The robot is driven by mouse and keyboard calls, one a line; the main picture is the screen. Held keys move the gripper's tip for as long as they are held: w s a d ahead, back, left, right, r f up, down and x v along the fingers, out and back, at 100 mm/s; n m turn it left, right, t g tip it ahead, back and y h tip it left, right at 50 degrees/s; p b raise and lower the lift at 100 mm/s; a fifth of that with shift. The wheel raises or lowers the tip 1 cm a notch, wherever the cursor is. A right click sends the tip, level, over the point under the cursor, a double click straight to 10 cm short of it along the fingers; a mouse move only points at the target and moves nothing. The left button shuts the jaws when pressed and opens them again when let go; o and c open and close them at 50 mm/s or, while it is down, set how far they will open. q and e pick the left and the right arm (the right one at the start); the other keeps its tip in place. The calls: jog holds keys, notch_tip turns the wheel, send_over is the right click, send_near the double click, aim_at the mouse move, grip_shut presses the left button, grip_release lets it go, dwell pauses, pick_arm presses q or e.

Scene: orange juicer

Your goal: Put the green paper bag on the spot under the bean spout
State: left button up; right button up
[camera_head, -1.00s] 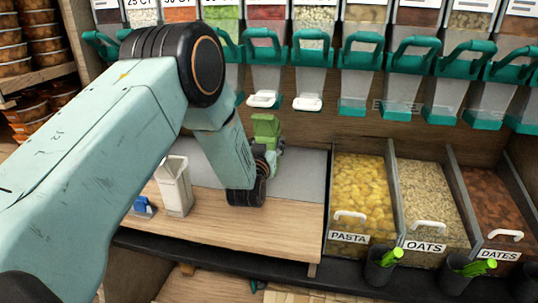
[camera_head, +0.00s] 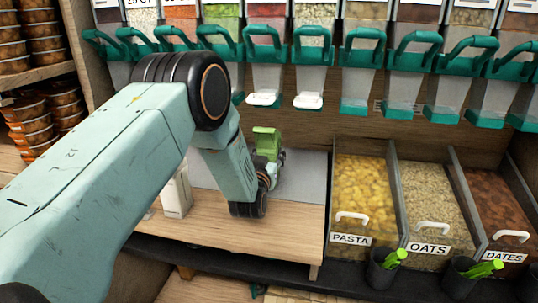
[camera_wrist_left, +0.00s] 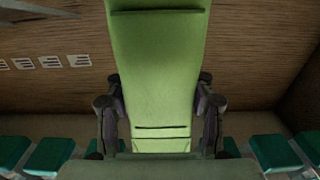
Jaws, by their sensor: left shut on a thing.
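The green paper bag (camera_head: 266,139) is held by my left gripper (camera_head: 270,165) over the grey panel at the back of the wooden counter. In the left wrist view the bag (camera_wrist_left: 152,70) fills the middle, with my gripper's fingers (camera_wrist_left: 158,118) closed on both its sides. I cannot tell whether the bag's base touches the surface. The bean spout is one of the dispensers in the row behind; I cannot tell which. Two dispensers with white lower parts (camera_head: 262,98) hang behind and above the bag. My right gripper is not in view.
Bins of pasta (camera_head: 363,195), oats (camera_head: 428,200) and dates (camera_head: 497,208) stand to the right. The grey panel (camera_head: 305,178) is clear right of the bag.

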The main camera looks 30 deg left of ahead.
pick_arm(q)
jog(key=shift+s+f, duration=0.15)
jog(key=shift+f, duration=0.1)
jog(key=o, duration=0.5)
jog(key=shift+c, duration=0.2)
jog(key=o, duration=0.4)
jog(key=shift+s+f, duration=0.1)
jog(key=shift+f, duration=0.15)
jog(key=shift+s+d+r+p, duration=0.1)
jog(key=shift+r+p, duration=0.4)
jog(key=shift+r, duration=0.15)
jog(key=p+v, duration=0.2)
jog(key=v, duration=0.9)
jog(key=shift+s+r+p, duration=0.2)
jog(key=shift+s+p, duration=0.05)
jog(key=shift+p, duration=0.1)
